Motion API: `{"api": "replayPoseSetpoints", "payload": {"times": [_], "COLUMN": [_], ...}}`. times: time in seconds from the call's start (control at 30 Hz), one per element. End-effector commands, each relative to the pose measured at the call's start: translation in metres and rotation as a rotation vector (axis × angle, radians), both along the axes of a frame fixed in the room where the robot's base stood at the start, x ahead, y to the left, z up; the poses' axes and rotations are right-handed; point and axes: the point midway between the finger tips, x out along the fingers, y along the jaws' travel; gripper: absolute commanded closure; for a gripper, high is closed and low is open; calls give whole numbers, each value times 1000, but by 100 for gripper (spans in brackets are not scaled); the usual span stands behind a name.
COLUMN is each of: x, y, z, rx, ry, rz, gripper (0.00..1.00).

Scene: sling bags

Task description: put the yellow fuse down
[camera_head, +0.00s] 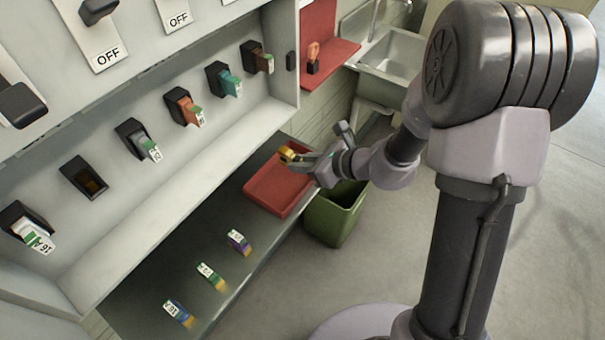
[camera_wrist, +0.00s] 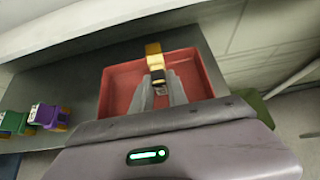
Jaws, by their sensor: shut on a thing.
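The yellow fuse (camera_head: 287,153) is held between the fingers of my gripper (camera_head: 304,160), above the red tray. In the wrist view the yellow fuse (camera_wrist: 154,58) sticks out beyond the fingertips (camera_wrist: 159,84), with a dark part between them. It overlaps the tray's far side in that view. The red tray (camera_head: 262,190) lies on the dark shelf and looks empty. How far the fuse is above the tray floor I cannot tell.
Purple (camera_head: 238,242), green (camera_head: 211,276) and blue (camera_head: 178,313) fuses lie on the shelf (camera_head: 165,270). The panel above has several filled holders and one empty-looking holder (camera_head: 85,178). A green bin (camera_head: 335,215) stands below the tray's right side. A sink (camera_head: 390,60) is behind.

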Motion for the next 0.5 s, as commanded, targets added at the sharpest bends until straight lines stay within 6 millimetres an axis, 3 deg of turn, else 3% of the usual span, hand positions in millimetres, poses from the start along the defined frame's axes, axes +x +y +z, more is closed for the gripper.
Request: {"api": "replayPoseSetpoints", "payload": {"times": [0.07, 0.23, 0.5], "x": [8, 9, 9], "y": [-4, -4, -4], "z": [-1, -39, -37], "rx": [-1, 1, 1], "ry": [-1, 2, 0], "rz": [-2, 0, -1], "gripper": [100, 100, 100]}}
